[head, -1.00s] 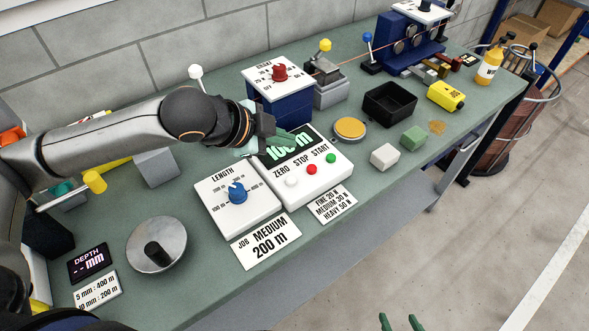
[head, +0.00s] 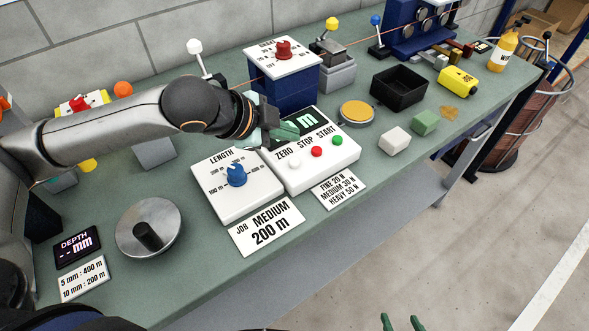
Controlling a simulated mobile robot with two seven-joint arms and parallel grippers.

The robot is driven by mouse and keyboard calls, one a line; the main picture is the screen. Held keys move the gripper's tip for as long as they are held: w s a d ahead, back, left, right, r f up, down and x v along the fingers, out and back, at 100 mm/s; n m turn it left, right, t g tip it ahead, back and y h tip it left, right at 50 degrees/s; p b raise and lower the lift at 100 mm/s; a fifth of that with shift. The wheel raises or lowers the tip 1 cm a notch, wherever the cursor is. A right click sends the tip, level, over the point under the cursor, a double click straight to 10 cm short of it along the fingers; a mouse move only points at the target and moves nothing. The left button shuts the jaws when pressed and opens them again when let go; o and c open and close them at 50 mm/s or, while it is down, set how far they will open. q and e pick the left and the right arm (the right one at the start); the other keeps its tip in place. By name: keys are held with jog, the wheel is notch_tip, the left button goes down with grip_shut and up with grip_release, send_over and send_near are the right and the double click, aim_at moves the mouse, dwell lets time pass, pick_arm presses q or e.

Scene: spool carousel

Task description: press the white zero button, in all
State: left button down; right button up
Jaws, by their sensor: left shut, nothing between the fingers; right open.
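The white zero button (head: 295,162) is the left one of the row on the white control box, under the word ZERO. A red stop button (head: 317,152) and a green start button (head: 337,140) sit to its right. My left gripper (head: 291,130) is shut and empty. Its green fingers hang over the box's dark display (head: 308,121), just behind the zero button in the picture and apart from it. They cover part of the readout, so only an "m" shows. My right gripper (head: 401,322) is open and empty at the bottom edge, with only its green fingertips visible.
A length box with a blue knob (head: 236,176) stands left of the buttons. A job card (head: 266,228) lies in front. A blue box with a red knob (head: 283,50) stands behind. A yellow-topped round pad (head: 356,113) and white block (head: 394,141) are to the right.

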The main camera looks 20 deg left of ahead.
aim_at(294, 164)
pick_arm(q)
notch_tip(294, 164, down, 3)
jog(key=shift+r+b, duration=0.2)
jog(key=shift+b, duration=0.6)
jog(key=shift+f+b, duration=0.3)
jog(key=shift+f, duration=0.55)
pick_arm(e)
notch_tip(294, 164, down, 3)
jog(key=shift+f, duration=0.15)
pick_arm(q)
jog(key=shift+f, duration=0.15)
jog(key=shift+f, duration=0.25)
jog(key=shift+f, duration=0.55)
dwell(0.8)
dwell(0.4)
jog(key=shift+r+p, duration=0.95)
jog(key=shift+p, duration=0.35)
pick_arm(e)
jog(key=shift+r, duration=1.3)
